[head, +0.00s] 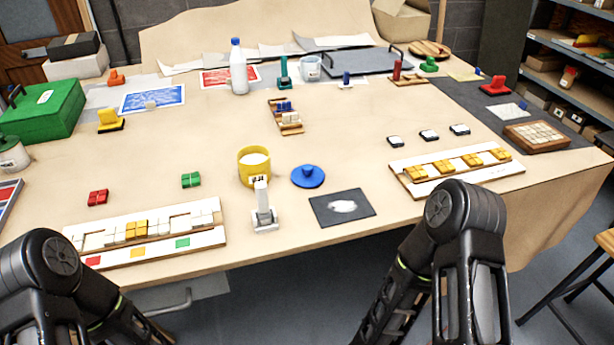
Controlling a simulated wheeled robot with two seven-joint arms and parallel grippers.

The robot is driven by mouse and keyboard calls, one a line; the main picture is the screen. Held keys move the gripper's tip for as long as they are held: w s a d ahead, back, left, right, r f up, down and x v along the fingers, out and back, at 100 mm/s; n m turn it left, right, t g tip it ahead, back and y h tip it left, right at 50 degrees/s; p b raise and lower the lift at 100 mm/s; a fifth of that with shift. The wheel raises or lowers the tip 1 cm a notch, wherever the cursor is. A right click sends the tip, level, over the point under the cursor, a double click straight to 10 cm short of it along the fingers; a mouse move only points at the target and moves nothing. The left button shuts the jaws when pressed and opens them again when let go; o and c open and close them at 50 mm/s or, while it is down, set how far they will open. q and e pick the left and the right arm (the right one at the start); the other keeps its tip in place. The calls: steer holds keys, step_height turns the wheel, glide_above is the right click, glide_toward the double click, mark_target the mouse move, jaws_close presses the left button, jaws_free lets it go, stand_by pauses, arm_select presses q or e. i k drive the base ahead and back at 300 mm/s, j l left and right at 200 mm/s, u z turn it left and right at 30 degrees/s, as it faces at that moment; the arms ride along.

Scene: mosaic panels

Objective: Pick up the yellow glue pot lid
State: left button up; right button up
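A yellow glue pot (243,170) stands open near the table's front middle, with white glue showing inside. Just right of it a round blue lid (308,178) with a knob on top lies flat on the table, apart from the pot. I see no yellow lid. My two dark arms enter at the bottom left and bottom right. Both grippers are out of view.
A white upright tool on a small base (264,218) stands in front of the pot. A dark card with a white smear (329,214) lies near the lid. Tile panels lie at left (205,238) and right (430,188). A bottle (238,75) stands behind.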

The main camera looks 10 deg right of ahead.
mark_target(308, 175)
steer(key=l+u, duration=0.1)
steer(key=u, duration=0.65)
steer(key=k+l+u, duration=0.1)
steer(key=l+u, duration=0.3)
steer(key=k+l+u, duration=0.15)
steer(key=u, duration=0.25)
steer(key=k+l+u, duration=0.2)
steer(key=l+u, duration=0.2)
steer(key=k+l+u, duration=0.1)
steer(key=k+l, duration=0.5)
steer(key=k, duration=0.15)
